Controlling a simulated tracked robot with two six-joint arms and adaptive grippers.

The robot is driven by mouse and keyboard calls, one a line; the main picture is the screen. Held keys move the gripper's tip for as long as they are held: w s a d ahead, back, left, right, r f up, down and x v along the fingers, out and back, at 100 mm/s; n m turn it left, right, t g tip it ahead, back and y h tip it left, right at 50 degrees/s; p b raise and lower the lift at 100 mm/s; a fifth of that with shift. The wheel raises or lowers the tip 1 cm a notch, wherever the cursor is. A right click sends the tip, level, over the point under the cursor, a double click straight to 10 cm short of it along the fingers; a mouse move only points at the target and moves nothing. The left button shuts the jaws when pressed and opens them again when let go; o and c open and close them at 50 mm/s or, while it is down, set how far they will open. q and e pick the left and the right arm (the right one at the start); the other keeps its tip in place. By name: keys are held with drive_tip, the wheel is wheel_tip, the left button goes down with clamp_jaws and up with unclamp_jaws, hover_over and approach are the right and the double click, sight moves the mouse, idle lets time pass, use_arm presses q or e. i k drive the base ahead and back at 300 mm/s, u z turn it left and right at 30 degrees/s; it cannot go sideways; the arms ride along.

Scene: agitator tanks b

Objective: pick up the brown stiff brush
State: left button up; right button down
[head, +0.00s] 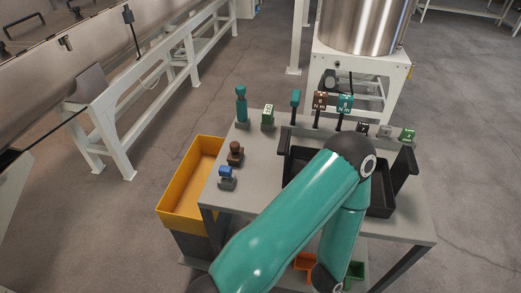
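A small brown object (235,152) with a dark lower part stands on the left part of the grey table (262,150). It looks like the brown stiff brush, though it is too small to see bristles. A similar blue object (227,176) stands just in front of it. One of my teal arms rises from the bottom and bends over the table, to the right of the brown object and apart from it. Neither of my grippers is clearly visible.
A yellow bin (185,205) stands left of the table. A black tray (381,200) lies partly behind my arm. Orange (305,262) and green (355,271) bins sit below.

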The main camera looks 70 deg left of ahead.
sight(236, 154)
drive_tip(key=u, duration=0.1)
drive_tip(key=k, duration=1.7)
drive_tip(key=u, duration=0.75)
drive_tip(key=i, duration=1)
drive_tip(key=u, duration=0.05)
